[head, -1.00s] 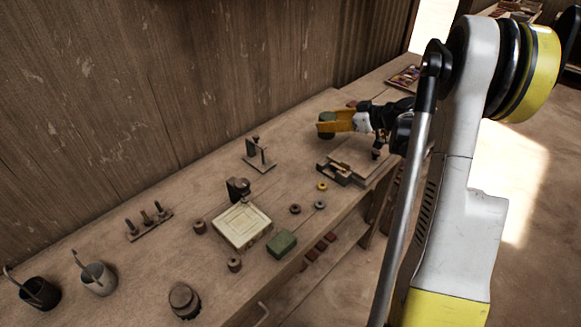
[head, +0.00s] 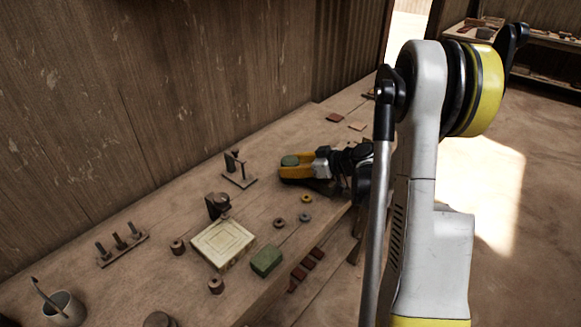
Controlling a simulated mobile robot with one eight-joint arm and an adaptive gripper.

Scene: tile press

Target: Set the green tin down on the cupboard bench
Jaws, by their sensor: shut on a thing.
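My gripper (head: 293,168), with yellow fingers, is shut on the green tin (head: 290,160). The tin is small and round, and its top shows between the fingers. They are over the wooden bench (head: 205,287), right of a small metal stand. The fingers hide the tin's lower part, so I cannot tell whether it touches the bench top. A separate green block (head: 266,261) lies near the bench's front edge.
A pale square tile (head: 223,242) lies left of the green block. Around it are small rings (head: 279,223), a dark press-like piece (head: 218,206), the metal stand (head: 239,168), a peg rack (head: 122,248) and a cup (head: 63,307). Red blocks (head: 307,263) show below the bench edge.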

